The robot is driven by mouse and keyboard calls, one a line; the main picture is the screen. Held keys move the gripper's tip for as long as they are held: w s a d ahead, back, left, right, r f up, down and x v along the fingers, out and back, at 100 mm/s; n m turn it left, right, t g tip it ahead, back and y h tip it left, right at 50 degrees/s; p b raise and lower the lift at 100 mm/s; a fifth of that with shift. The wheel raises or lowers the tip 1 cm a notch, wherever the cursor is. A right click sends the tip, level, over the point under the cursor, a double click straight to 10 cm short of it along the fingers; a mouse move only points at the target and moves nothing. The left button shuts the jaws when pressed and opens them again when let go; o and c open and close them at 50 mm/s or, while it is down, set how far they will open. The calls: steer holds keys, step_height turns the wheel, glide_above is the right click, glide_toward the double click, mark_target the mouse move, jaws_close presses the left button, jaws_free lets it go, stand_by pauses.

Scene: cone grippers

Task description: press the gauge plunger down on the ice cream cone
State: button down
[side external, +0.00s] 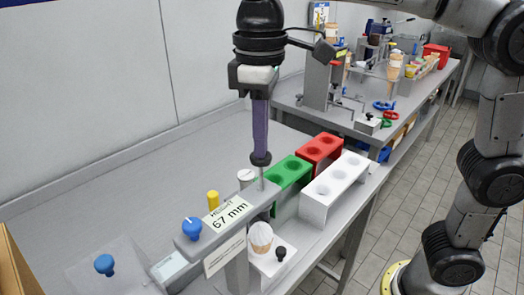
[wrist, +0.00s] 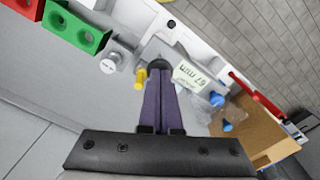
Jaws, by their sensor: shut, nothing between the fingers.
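The height gauge (side external: 195,243) is a grey stand whose top arm carries a label reading "HEIGHT 67 mm"; the label also shows in the wrist view (wrist: 190,72). Its plunger has a dark round knob (side external: 261,158) on a thin metal rod (side external: 262,180). The ice cream cone (side external: 260,238) stands below the arm on a white base; the gauge partly hides it, and I cannot tell whether the plunger touches it. My gripper (side external: 261,148) points down with its purple fingers shut and empty, tips at the knob. In the wrist view the fingertips (wrist: 160,75) meet the dark knob (wrist: 157,64).
Green (side external: 290,172), red (side external: 319,150) and white (side external: 334,188) holed blocks stand just behind the gauge. A yellow knob (side external: 213,200) and blue knobs (side external: 192,228) (side external: 105,264) are near its left side. A second bench with cones stands behind.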

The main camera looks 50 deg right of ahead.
step_height(320, 180, up, 8)
steer(key=shift+f, duration=0.2)
stand_by(0.7)
steer(key=s+d+m+t, duration=0.25)
steer(key=s+d, duration=0.55)
steer(key=d, duration=0.4)
steer(key=s+d+f+m+t, duration=0.1)
steer(key=s+d+f, duration=0.1)
steer(key=f, duration=0.7)
steer(key=s+d+f+m+t, duration=0.2)
steer(key=s+d+f, duration=0.1)
steer(key=f, duration=0.7)
steer(key=shift+s+f, duration=0.15)
steer(key=shift+s, duration=0.4)
